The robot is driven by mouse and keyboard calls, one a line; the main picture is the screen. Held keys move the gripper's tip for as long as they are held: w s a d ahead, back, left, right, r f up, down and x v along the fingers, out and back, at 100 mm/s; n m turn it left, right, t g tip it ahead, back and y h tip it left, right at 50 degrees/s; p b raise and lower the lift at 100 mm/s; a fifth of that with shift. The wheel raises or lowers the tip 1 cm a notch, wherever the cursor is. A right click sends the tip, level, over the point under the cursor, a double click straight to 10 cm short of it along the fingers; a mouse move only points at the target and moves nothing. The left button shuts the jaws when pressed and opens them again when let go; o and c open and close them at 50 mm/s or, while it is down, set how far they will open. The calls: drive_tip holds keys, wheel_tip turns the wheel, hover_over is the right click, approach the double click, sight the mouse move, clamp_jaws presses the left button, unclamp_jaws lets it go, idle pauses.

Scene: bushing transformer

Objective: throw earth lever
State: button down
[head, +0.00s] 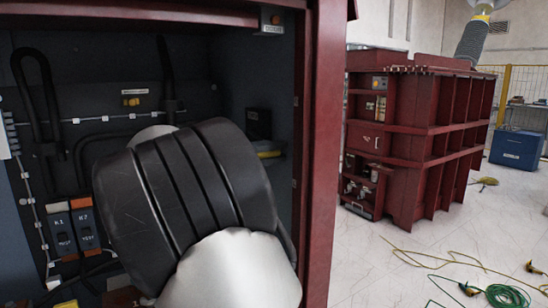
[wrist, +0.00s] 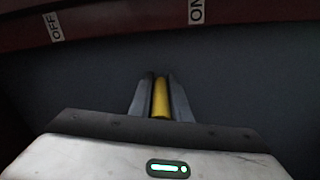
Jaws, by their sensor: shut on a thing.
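The earth lever (wrist: 160,98) shows in the wrist view as a yellow bar between the two grey fingers of my gripper (wrist: 161,80). The fingers are shut on it. A white OFF label (wrist: 56,29) is at the upper left of the wrist view, and an ON label (wrist: 196,11) is at the top right of centre. In the head view a short yellow piece (head: 268,154) shows on the cabinet's right inner wall, just past my arm. My arm hides my gripper there, and I cannot tell whether that piece is the lever.
The open dark red cabinet (head: 322,150) surrounds my arm, with its right post close by. Black cables and switches K1 (head: 61,236) and K2 (head: 87,229) line the left inside. Outside, a red transformer (head: 420,130) stands on open floor with a green cable (head: 505,296).

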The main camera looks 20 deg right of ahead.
drive_tip(key=shift+w+a+f+b, duration=0.1)
drive_tip(key=shift+w+f+b, duration=0.2)
drive_tip(key=shift+f, duration=0.45)
drive_tip(key=shift+w+a+f+b, duration=0.1)
drive_tip(key=shift+w+f+b, duration=0.15)
drive_tip(key=shift+f, duration=0.5)
drive_tip(key=shift+w+a+f+b, duration=0.1)
drive_tip(key=shift+w+f+b, duration=0.15)
drive_tip(key=shift+f, duration=0.5)
drive_tip(key=shift+w+f, duration=0.1)
drive_tip(key=c, duration=1.6)
unclamp_jaws()
drive_tip(key=shift+c, duration=0.2)
drive_tip(key=s+a+p, duration=0.3)
drive_tip(key=a, duration=1.4)
drive_tip(key=shift+s, duration=0.2)
